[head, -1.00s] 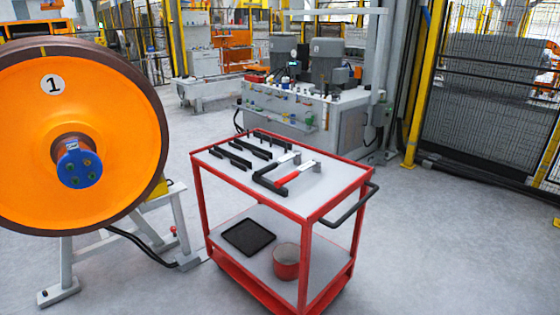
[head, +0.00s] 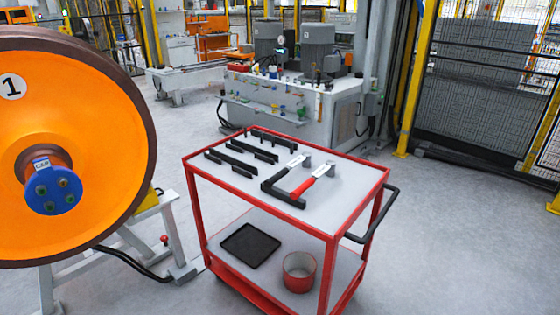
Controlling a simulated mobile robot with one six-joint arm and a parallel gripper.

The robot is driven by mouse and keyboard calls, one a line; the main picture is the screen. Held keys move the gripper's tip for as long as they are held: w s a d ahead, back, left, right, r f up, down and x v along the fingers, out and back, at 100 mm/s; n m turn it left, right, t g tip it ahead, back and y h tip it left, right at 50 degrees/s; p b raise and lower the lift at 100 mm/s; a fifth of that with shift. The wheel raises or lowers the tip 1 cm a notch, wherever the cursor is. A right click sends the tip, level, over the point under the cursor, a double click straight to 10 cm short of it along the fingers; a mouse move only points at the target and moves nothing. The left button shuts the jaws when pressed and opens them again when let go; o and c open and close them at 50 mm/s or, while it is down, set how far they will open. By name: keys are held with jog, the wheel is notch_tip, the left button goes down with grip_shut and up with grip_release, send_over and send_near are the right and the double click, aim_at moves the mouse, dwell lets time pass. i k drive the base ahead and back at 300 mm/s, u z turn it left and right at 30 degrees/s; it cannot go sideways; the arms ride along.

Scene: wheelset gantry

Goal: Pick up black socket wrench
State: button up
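The black socket wrench (head: 277,177) lies on the top shelf of a red cart (head: 279,214). Its dark handle points toward the front, and a pale label and a grey head are at its far end. A similar wrench with a red handle (head: 303,187) lies just to its right, roughly parallel. The near ends of both handles meet or lie close to a black bar (head: 285,196); I cannot tell whether they touch it. My gripper is not in view.
Several black bars (head: 230,164) lie on the shelf's left part. The lower shelf holds a black tray (head: 250,245) and a red pot (head: 299,272). A large orange wheel (head: 85,130) stands at left, a grey machine (head: 290,110) behind. Floor at right is clear.

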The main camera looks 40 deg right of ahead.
aim_at(306, 158)
jog(key=u, duration=0.35)
jog(key=i, duration=0.85)
jog(key=u, duration=0.45)
